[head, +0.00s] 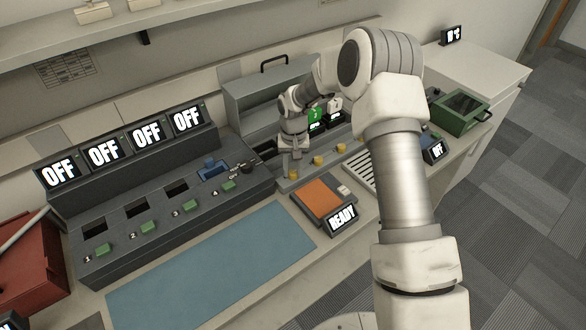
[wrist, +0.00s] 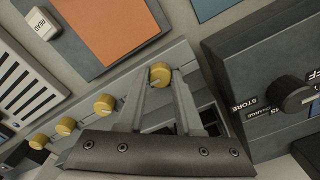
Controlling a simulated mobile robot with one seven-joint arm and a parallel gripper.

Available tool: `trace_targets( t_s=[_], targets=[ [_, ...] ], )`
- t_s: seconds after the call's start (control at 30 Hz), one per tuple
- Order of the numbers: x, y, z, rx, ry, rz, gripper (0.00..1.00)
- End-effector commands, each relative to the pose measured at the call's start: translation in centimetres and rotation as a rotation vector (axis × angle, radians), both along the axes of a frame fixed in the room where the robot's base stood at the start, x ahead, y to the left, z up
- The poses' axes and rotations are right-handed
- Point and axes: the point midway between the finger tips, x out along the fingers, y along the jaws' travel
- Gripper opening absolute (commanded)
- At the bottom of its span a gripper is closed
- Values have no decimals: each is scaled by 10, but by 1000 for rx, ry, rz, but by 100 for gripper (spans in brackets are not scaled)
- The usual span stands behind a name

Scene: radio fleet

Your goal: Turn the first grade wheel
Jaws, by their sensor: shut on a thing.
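A row of yellow grade wheels runs along a grey panel. The end wheel (wrist: 160,72), the nearest to the charger box, is between my fingertips; it also shows in the head view (head: 293,175). My gripper (wrist: 160,82) is shut on this wheel from above, a finger on each side. In the head view my gripper (head: 292,168) reaches down to the panel's left end. The neighbouring wheels (wrist: 104,103) and (wrist: 66,125) stand apart from my fingers. Part of the panel behind my fingers is hidden.
The charger box (head: 150,215) with several OFF displays stands left, with a dark STORE/CHARGE knob (wrist: 290,94) near my gripper. An orange pad unit (head: 318,197) reading READY is in front. A blue mat (head: 210,275) lies clear. A grey bin (head: 262,95) stands behind.

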Motion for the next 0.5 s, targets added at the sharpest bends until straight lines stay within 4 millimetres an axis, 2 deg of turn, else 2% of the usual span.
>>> trace_targets(
  t_s=[0.5],
  targets=[
    [0,0,0,1,-1,72,0]
  ],
)
